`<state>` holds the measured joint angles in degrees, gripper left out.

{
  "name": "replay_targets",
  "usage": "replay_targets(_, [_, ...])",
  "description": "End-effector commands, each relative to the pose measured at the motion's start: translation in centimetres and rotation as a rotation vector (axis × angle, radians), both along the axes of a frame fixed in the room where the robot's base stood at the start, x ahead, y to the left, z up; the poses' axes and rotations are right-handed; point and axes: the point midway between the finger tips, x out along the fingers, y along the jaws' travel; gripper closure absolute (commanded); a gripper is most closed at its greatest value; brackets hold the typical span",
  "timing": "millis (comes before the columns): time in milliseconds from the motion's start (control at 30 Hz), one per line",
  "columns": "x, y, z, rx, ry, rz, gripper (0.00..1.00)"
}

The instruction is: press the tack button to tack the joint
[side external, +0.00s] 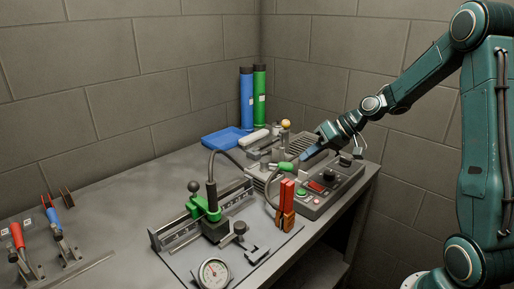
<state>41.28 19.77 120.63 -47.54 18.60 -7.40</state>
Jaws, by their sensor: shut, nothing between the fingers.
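A grey control box (338,190) stands near the right edge of the bench. Its top has a green button (302,192), a red panel or display (317,186) and dark knobs (328,175). I cannot read any label, so I cannot tell which control is the tack button. My gripper (303,165) is shut and empty. It reaches in from the right, pointing down-left, and appears above the back left part of the control box. Its tips are up and behind the green button in the picture; whether they touch anything is unclear.
A green clamp fixture (208,208) with a cable, a dial gauge (214,273) and an upright red-orange clamp (286,205) stand left of the box. Blue and green tubes (259,95) and a blue tray (222,142) are behind. Bare bench lies left (110,200).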

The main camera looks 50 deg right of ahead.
Motion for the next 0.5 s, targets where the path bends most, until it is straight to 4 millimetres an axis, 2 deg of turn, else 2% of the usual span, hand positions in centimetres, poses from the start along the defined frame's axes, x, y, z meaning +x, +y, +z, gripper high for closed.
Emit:
replay_targets(233, [0.0,0.1,-1.4,0.003,0.002,0.0,1.0])
replay_targets(500, [0.0,0.0,-4.0,0.003,0.003,-0.001,1.0])
